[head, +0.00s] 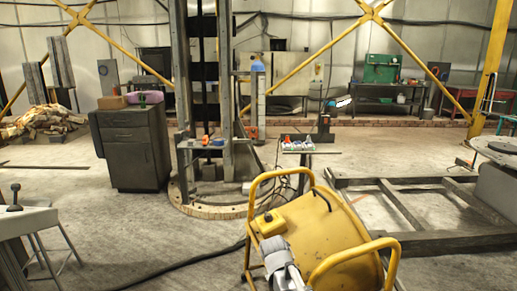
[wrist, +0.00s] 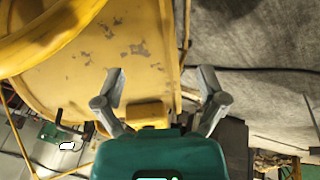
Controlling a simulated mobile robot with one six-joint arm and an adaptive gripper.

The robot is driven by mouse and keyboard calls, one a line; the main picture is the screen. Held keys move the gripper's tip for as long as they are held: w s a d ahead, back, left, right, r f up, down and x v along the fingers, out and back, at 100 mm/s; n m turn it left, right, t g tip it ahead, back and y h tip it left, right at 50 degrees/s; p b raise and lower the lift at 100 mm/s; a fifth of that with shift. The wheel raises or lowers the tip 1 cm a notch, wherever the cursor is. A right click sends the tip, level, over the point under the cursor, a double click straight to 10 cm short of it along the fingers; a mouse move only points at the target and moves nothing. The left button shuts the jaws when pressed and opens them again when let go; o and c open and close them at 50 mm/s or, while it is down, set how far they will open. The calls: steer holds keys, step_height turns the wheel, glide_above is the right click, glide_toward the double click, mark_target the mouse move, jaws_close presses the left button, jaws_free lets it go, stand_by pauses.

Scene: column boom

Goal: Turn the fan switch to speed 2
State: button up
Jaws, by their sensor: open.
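A yellow drum fan (head: 325,240) in a tubular yellow frame stands at the front of the head view. A small yellow box with a dark knob (head: 269,219), which looks like its switch, sits on the drum's upper left. In the wrist view the scuffed yellow drum (wrist: 130,45) fills the upper left. A yellow box (wrist: 147,110) shows there between my fingers, partly hidden by the teal palm; its knob and speed marks cannot be made out. My gripper (wrist: 162,73) is open and empty, its grey fingers spread. A grey part of my arm stands just below the box in the head view.
A dark drawer cabinet (head: 135,147) and a grey column stand behind to the left. A small table (head: 297,150) with coloured items is behind the fan. A low metal frame (head: 420,205) lies to the right. A black cable (head: 190,265) crosses otherwise clear floor at left.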

steer(key=s+d+f+m+g+y, duration=0.1)
steer(key=s+d+m+g+y, duration=0.2)
steer(key=s+d, duration=0.9)
step_height(320, 180, up, 16)
steer(key=s+a+p, duration=0.1)
steer(key=a+p, duration=0.1)
steer(key=p, duration=1.4)
steer(key=shift+s+a+g+h, duration=0.2)
steer(key=shift+s+g+h, duration=0.1)
steer(key=shift+g+h, duration=0.1)
steer(key=shift+r, duration=0.1)
